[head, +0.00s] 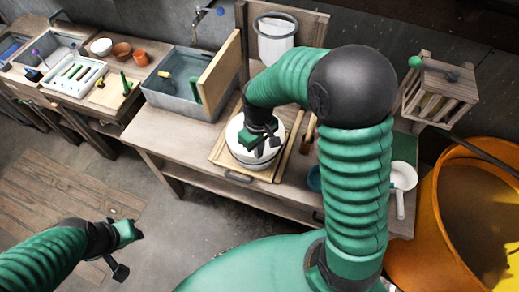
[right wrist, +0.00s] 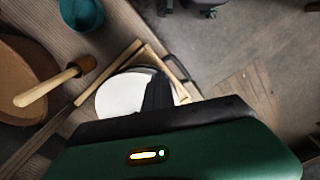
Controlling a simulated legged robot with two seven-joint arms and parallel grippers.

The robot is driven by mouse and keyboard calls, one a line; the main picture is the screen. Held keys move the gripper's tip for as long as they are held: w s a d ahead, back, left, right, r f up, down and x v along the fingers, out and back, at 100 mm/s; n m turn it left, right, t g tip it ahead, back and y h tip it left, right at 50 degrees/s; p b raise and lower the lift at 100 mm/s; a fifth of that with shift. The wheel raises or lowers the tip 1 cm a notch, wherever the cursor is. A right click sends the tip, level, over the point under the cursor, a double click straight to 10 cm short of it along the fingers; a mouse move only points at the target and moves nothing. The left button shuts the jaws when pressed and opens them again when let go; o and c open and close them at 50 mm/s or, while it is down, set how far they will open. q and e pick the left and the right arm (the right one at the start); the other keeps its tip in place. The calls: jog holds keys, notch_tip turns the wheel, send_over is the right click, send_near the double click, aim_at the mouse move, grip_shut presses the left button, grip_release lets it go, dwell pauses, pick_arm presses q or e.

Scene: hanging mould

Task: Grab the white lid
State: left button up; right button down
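The white lid (head: 238,150) is round and sits on a wooden frame on the workbench, in the middle of the head view. Its white top also shows in the right wrist view (right wrist: 118,95), partly covered by a dark finger. My right gripper (head: 264,146) is over the lid and hides part of its top. I cannot tell whether it touches the lid or how far its fingers are apart. My left gripper (head: 126,252) is open and empty, low on the left, away from the bench.
A grey basin (head: 175,98) with an upright wooden board (head: 219,78) stands left of the lid. A white pan (head: 402,177) and a teal bowl (head: 314,178) lie to the right. A slatted wooden box (head: 440,92) and a large orange tub (head: 440,200) stand at far right.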

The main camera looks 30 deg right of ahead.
jog(key=shift+w+d+f, duration=0.15)
jog(key=shift+w+d, duration=0.05)
jog(key=shift+w, duration=0.1)
jog(key=c, duration=2.1)
grip_release()
jog(key=o, duration=0.8)
jog(key=shift+s, duration=0.15)
jog(key=shift+c, duration=0.2)
jog(key=o, duration=0.7)
jog(key=shift+a, duration=0.1)
jog(key=shift+o, duration=1)
